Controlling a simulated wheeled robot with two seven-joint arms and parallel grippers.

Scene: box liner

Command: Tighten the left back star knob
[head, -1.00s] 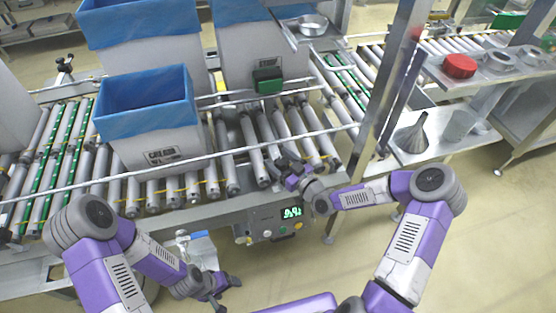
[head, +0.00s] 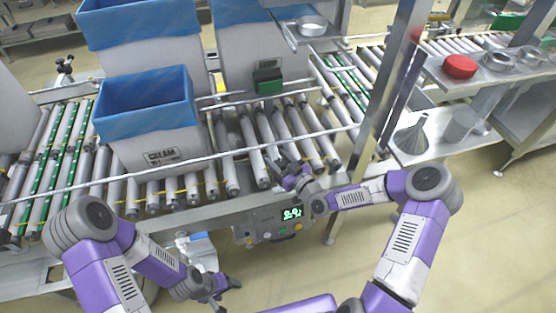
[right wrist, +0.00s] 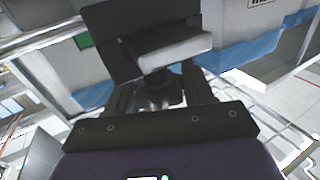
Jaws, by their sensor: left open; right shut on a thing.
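My right gripper (head: 282,163) is at the front rail of the roller conveyor, right of the nearest blue-lined box. In the right wrist view, its two fingers (right wrist: 160,92) are shut on a dark knob-like part (right wrist: 161,86) beneath a pale block (right wrist: 172,50). The knob's star shape is not clear, and in the head view the gripper hides it. A small dark fitting (head: 64,66) stands on the far left of the conveyor; I cannot tell whether it carries a knob. My left gripper (head: 232,283) is open and empty, low in front of the conveyor.
A white box with a blue liner (head: 150,125) stands on the rollers, with more lined boxes behind. A control panel with a green display (head: 270,220) hangs below the front rail. A metal post (head: 395,110) and a side shelf with a red lid (head: 459,66) are at the right.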

